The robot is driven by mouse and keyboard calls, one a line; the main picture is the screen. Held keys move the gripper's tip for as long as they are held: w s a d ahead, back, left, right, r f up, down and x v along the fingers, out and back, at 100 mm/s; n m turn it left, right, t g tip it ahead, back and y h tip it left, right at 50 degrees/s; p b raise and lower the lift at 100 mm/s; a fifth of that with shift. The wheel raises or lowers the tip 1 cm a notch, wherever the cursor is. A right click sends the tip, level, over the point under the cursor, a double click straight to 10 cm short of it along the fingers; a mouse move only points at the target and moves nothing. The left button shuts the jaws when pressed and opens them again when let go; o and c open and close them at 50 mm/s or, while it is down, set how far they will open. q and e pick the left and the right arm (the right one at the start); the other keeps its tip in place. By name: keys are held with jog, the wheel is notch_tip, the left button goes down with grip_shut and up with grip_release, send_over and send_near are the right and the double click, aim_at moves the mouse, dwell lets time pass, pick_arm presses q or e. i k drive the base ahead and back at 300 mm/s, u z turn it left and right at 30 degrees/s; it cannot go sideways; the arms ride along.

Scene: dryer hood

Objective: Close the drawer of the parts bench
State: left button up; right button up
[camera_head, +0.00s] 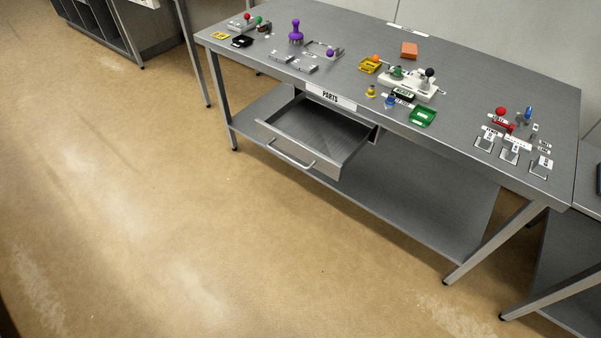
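The parts bench (470,88) is a grey metal table with a "PARTS" label (331,96) on its front edge. Its drawer (333,163) hangs below the label and is pulled well out toward the open floor. The drawer looks empty inside. A pale bar handle (291,154) runs along the drawer's front face. Neither of my grippers shows in the head view, and nothing touches the drawer or its handle.
Small coloured parts and fixtures, such as a purple knobbed piece (296,33), a green tray (423,117) and an orange block (409,50), stand on the bench top. A lower shelf (420,205) spans the legs. The brown floor (150,200) in front is clear.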

aim_at(325, 136)
jog(key=z, duration=0.45)
jog(key=i, duration=0.95)
jog(key=u, duration=0.6)
